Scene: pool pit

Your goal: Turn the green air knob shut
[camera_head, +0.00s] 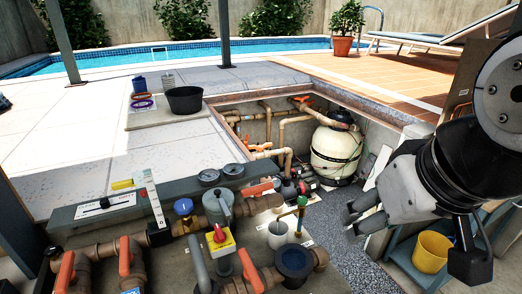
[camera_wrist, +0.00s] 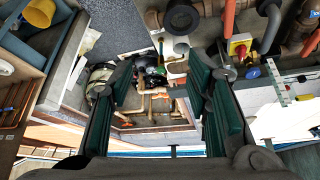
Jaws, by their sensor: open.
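A small green knob (camera_head: 302,201) stands upright on a thin brass stem, at the right end of the pipework in the head view.
A red knob on a yellow plate (camera_head: 219,236), a blue cap (camera_head: 183,206) and several orange-handled valves crowd the pipework at left. The pit with a cream filter tank (camera_head: 336,150) lies behind. A yellow bucket (camera_head: 431,252) stands on a blue shelf below my arm. Gravel floor (camera_head: 345,262) is clear.

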